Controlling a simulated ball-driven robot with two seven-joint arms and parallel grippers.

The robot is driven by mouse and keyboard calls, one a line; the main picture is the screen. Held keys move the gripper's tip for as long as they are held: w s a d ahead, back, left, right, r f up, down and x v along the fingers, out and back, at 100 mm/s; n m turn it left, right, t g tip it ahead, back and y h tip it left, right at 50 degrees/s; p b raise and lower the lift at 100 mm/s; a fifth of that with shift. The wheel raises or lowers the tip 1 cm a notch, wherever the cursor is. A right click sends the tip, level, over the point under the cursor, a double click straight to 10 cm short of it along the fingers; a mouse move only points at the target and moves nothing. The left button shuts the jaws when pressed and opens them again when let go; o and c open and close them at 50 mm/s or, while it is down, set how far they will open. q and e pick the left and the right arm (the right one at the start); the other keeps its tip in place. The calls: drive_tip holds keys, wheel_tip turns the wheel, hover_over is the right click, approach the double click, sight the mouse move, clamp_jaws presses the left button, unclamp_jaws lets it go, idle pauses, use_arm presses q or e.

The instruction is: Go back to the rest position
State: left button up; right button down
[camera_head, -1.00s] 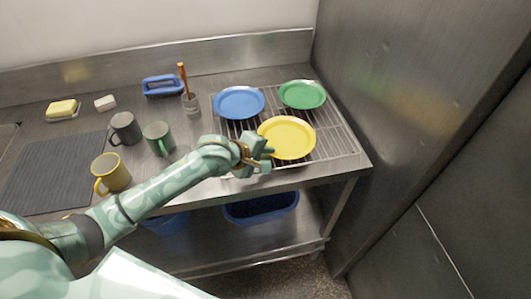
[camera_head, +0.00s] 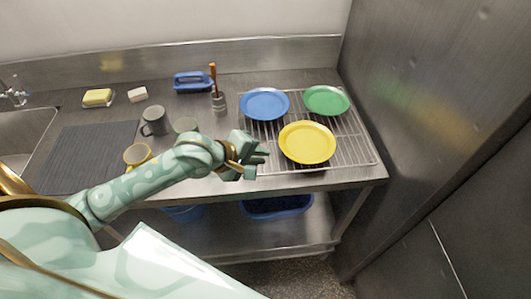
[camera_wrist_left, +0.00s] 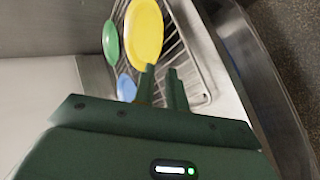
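My left gripper (camera_head: 262,160) is over the front edge of the wire rack, just left of the yellow plate (camera_head: 307,142). Its two fingers stand apart with nothing between them in the left wrist view (camera_wrist_left: 162,88). The yellow plate lies on the rack, as do the blue plate (camera_head: 265,104) and the green plate (camera_head: 326,100) behind it. My right gripper is not in view.
The wire rack (camera_head: 362,152) stands at the counter's right end by a metal wall (camera_head: 420,120). A dark grey mug (camera_head: 154,121), a green mug (camera_head: 186,125) and a yellow mug (camera_head: 137,154), partly hidden by my arm, stand left. A blue bin (camera_head: 277,207) sits below.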

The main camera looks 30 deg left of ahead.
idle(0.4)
use_arm(q)
drive_tip(key=s+a+f+m+g+y, duration=0.1)
drive_tip(key=s+a+m+y, duration=0.25)
drive_tip(key=s+m, duration=0.5)
drive_tip(key=s+a+f+m+g+y, duration=0.1)
drive_tip(key=s+a+m+y, duration=0.35)
drive_tip(key=m, duration=0.75)
drive_tip(key=s+d+f+g+h+b, duration=0.1)
drive_tip(key=s+d+f, duration=0.15)
drive_tip(key=f, duration=0.85)
drive_tip(key=s+d+f+g+b, duration=0.1)
drive_tip(key=s+f+g, duration=0.15)
drive_tip(key=f, duration=0.75)
drive_tip(key=s+d+f+h+b, duration=0.1)
drive_tip(key=s+d+f, duration=0.15)
drive_tip(key=f, duration=0.85)
drive_tip(key=s+f+n+g+h+b, duration=0.1)
drive_tip(key=s+f+n+g+b, duration=0.1)
drive_tip(key=s+f, duration=1.3)
drive_tip(key=s+n+g, duration=0.1)
drive_tip(key=s, duration=0.3)
drive_tip(key=shift+a+h, duration=0.25)
drive_tip(key=shift+h, duration=0.05)
drive_tip(key=shift+f, duration=0.1)
